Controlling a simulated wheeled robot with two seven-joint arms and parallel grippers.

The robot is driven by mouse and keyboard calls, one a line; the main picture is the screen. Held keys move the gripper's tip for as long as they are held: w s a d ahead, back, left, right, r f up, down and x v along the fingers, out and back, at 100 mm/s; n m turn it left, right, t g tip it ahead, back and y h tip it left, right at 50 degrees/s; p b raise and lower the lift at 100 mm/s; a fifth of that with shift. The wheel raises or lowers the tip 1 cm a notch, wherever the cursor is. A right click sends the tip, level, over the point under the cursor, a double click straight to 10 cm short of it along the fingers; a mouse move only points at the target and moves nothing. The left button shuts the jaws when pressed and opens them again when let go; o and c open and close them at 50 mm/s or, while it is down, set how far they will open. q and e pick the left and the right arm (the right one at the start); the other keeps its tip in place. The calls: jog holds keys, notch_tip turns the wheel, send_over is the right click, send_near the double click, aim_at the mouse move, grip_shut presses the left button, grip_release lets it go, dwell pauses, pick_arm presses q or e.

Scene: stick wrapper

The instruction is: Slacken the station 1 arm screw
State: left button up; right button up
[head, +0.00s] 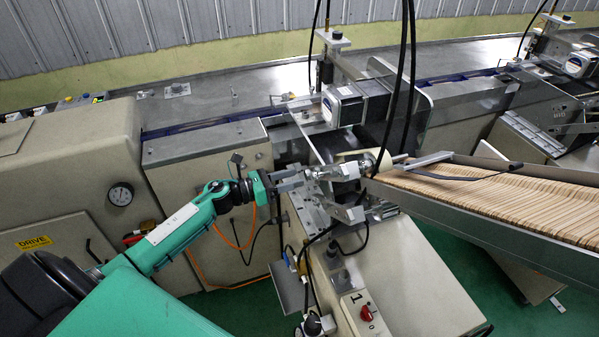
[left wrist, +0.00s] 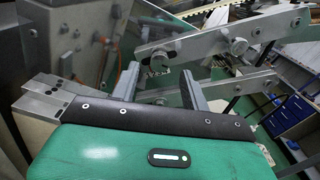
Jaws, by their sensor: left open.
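My left gripper (head: 300,179) reaches in from the left to the metal arm linkage (head: 337,172) of station 1, whose panel (head: 366,312) carries a "1". In the left wrist view the two fingers of my left gripper (left wrist: 160,76) stand wide apart and open. A small knurled screw (left wrist: 159,61) on the slotted metal arm (left wrist: 205,38) shows between the fingertips, beyond them. No contact between fingers and screw can be seen. My right gripper is in neither view.
A chute full of wooden sticks (head: 505,198) runs off to the right. A motor (head: 352,104) stands above and behind the linkage, and black cables (head: 397,85) hang close by. A beige cabinet (head: 200,148) lies behind my left arm. Open green floor (head: 240,309) shows below.

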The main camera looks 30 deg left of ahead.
pick_arm(q)
jog(key=x, duration=0.3)
jog(key=shift+p, duration=0.35)
jog(key=c, duration=1)
jog(key=shift+n, duration=0.3)
